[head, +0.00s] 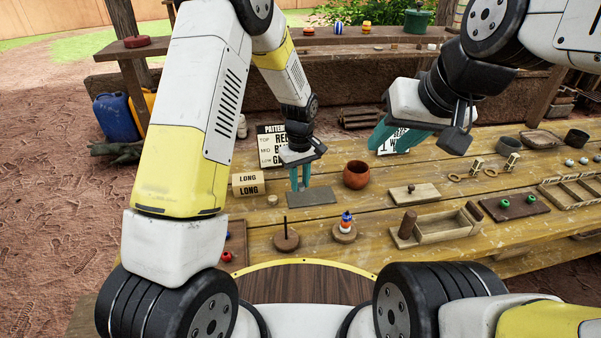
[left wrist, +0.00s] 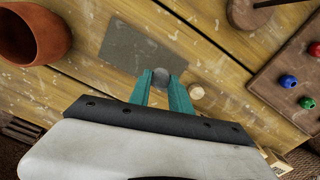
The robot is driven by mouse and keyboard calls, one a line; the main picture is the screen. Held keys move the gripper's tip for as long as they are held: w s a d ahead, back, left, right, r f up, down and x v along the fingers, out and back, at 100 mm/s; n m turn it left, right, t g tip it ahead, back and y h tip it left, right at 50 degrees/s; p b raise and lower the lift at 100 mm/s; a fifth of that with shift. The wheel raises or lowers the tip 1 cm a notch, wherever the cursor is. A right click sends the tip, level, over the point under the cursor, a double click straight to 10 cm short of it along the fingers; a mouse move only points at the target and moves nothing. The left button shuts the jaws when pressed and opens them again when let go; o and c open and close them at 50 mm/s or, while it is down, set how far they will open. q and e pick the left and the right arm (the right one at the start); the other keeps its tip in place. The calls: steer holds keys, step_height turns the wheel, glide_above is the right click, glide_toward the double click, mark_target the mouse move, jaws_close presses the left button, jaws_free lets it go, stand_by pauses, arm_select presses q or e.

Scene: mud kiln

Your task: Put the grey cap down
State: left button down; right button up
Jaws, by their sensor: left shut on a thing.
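My left gripper (head: 300,187) points down at the table, close to the dark grey plate (head: 312,196). In the left wrist view its teal fingers (left wrist: 161,82) are shut on the grey cap (left wrist: 161,76), a small round grey piece between the tips. The cap shows at the edge of the grey plate (left wrist: 140,45) there; I cannot tell whether it touches it. In the head view the cap cannot be made out between the fingers. My right gripper (head: 393,138) hangs over the back of the table, and its finger gap is unclear.
A small pale disc (head: 272,199) lies left of the plate near the LONG blocks (head: 248,184). A terracotta pot (head: 356,174) stands to the right. In front are a peg stand (head: 286,240) and a base with stacked coloured pieces (head: 345,232). A pattern card (head: 272,146) stands behind.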

mark_target(300, 184)
arm_select(q)
steer(key=shift+w+f, duration=0.15)
steer(key=shift+f, duration=1.65)
steer(key=shift+f, duration=0.1)
steer(key=c, duration=1.2)
jaws_free()
